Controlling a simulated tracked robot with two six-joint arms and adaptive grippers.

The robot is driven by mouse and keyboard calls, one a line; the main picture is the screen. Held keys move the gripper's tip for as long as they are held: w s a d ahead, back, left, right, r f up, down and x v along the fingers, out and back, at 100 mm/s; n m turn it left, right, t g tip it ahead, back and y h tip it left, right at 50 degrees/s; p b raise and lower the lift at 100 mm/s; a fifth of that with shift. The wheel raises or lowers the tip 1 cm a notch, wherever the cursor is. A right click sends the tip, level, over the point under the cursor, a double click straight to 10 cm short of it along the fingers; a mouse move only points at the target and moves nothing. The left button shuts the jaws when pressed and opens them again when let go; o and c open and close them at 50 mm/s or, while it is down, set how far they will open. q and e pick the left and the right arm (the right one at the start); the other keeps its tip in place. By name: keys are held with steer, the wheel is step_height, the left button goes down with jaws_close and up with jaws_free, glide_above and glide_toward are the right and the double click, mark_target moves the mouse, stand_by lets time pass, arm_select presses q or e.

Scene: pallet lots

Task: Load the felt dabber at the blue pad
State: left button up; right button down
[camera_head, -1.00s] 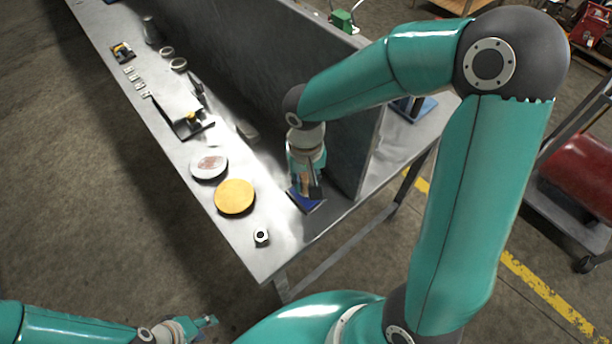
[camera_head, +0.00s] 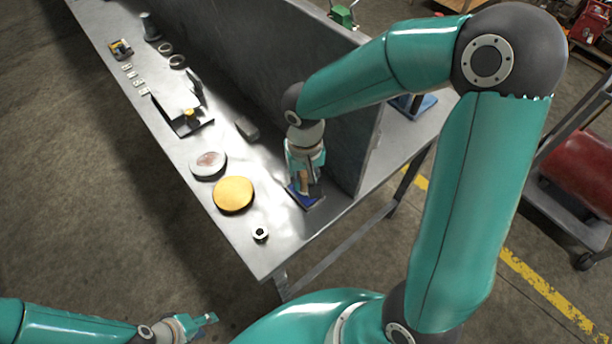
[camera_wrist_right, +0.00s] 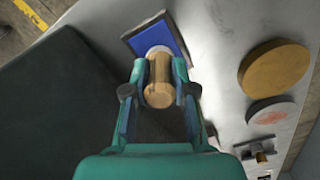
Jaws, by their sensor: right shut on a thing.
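The felt dabber has a tan wooden handle (camera_wrist_right: 159,82) and a pale head that shows at its far end in the right wrist view. My right gripper (camera_head: 304,187) is shut on the handle, with one finger on each side. The blue pad (camera_wrist_right: 158,40) is a blue square with a dark rim, lying on the bench near its right end; it also shows in the head view (camera_head: 312,203). The dabber's head is over the pad's near edge; I cannot tell whether it touches. My left gripper (camera_head: 210,319) is empty off the bench, its fingers too small to judge.
A yellow round pad (camera_head: 233,195) and a pale disc with a reddish smear (camera_head: 208,165) lie left of the blue pad. A small white nut-like piece (camera_head: 260,233) sits near the bench edge. A tall grey panel (camera_head: 345,150) stands close behind my right gripper.

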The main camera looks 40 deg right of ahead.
mark_target(305, 174)
steer(key=shift+s+f+b, duration=0.1)
steer(key=shift+f+b, duration=0.35)
steer(key=shift+b, duration=0.1)
stand_by(1.6)
steer(key=shift+r, duration=0.1)
steer(key=shift+r+p, duration=2.5)
steer(key=shift+r, duration=1)
